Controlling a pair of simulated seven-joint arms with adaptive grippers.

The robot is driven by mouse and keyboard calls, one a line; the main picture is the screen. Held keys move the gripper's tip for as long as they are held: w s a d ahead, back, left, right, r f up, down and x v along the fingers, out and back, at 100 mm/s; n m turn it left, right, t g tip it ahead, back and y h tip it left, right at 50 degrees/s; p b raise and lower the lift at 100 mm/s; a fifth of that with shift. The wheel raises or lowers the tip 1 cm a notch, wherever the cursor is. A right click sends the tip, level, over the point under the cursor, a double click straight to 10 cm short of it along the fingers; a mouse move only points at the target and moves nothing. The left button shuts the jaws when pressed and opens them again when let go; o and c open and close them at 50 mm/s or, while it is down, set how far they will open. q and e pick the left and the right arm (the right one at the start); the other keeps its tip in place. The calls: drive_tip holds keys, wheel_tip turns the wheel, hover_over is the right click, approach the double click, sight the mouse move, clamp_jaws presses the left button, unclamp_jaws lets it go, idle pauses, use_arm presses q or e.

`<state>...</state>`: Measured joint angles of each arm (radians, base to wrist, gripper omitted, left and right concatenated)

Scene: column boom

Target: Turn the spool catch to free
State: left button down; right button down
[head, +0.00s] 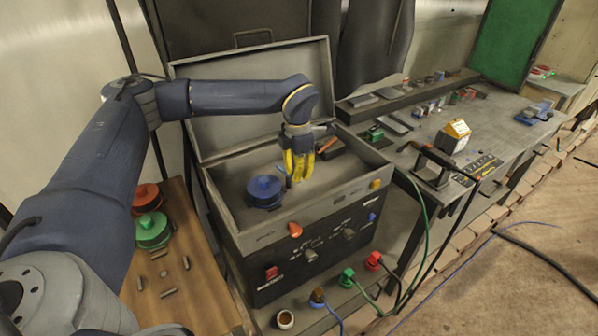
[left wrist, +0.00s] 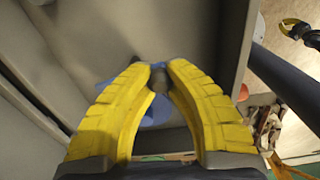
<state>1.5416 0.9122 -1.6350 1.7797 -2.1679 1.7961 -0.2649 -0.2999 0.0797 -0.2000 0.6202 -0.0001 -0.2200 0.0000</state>
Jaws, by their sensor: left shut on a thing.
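An open grey case (head: 222,205) holds a blue spool (head: 264,190). My left gripper (head: 298,178) has yellow fingers and reaches down into the case, just right of the spool. A small thin blue piece (head: 284,174), likely the spool catch, stands between the spool and the fingers. In the left wrist view the fingertips (left wrist: 157,67) are closed on a small piece with blue and dark grey parts, and more blue (left wrist: 156,112) shows between the fingers. The fingers hide much of the catch, so I cannot tell its setting.
The raised lid (head: 285,75) stands behind my left arm. The front panel (head: 320,245) has knobs and an orange piece (head: 295,230). Red (head: 146,196) and green (head: 153,230) spools stand on a wooden board at left. A cluttered bench (head: 490,115) is at right.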

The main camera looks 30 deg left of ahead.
use_arm(q)
drive_tip(key=shift+s, duration=0.1)
idle(0.4)
drive_tip(key=c, duration=1.1)
unclamp_jaws()
drive_tip(key=shift+c, duration=0.2)
drive_tip(key=shift+r, duration=0.15)
wheel_tip(320, 180, up, 12)
